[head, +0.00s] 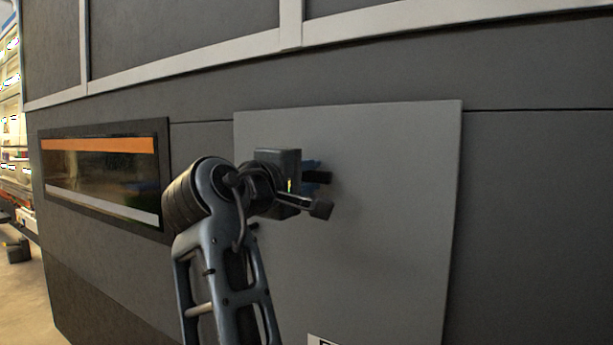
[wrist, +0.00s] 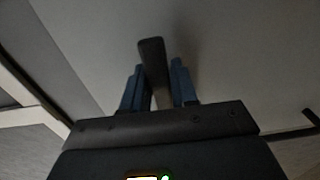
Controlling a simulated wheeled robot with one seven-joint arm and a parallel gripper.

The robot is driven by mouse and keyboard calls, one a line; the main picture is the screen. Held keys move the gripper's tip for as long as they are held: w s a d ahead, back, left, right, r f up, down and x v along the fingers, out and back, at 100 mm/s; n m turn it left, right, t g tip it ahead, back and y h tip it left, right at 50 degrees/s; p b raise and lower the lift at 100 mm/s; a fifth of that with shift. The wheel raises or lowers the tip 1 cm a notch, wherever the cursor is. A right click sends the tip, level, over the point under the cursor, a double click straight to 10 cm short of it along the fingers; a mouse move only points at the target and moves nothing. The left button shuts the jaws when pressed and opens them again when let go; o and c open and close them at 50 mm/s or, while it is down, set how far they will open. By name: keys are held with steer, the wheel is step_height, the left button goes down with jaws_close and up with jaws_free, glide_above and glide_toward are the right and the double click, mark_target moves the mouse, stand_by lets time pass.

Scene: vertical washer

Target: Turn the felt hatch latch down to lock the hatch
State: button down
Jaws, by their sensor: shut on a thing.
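The felt hatch (head: 400,200) is a large flat grey panel on the dark machine wall, and it lies flat against the wall. The latch (head: 320,177) is a short dark handle sticking out from the hatch's upper left part, partly hidden by my gripper (head: 311,177). In the wrist view the latch (wrist: 152,62) is a dark bar standing between the blue fingers of my gripper (wrist: 159,70), its end reaching past the fingertips. My gripper is shut on the latch. The latch's pivot is hidden, so its exact angle is hard to tell.
A long dark window (head: 105,175) with an orange strip is set in the wall left of the hatch. Light metal rails (head: 200,65) run along the wall above. A white label (head: 328,340) sits low on the hatch. The hatch's right side is clear.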

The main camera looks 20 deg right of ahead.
steer(key=shift+f, duration=0.15)
steer(key=w+a+f+m+b, duration=0.3)
steer(key=w+f+m+b, duration=0.2)
steer(key=m+b, duration=0.9)
steer(key=shift+a+f+m+b, duration=0.3)
steer(key=shift+f+m, duration=0.1)
steer(key=shift+m, duration=1.5)
steer(key=c, duration=1)
jaws_free()
steer(key=shift+o, duration=0.2)
steer(key=shift+r, duration=0.1)
steer(key=v, duration=0.7)
steer(key=shift+s+a, duration=0.25)
steer(key=shift+a, duration=0.05)
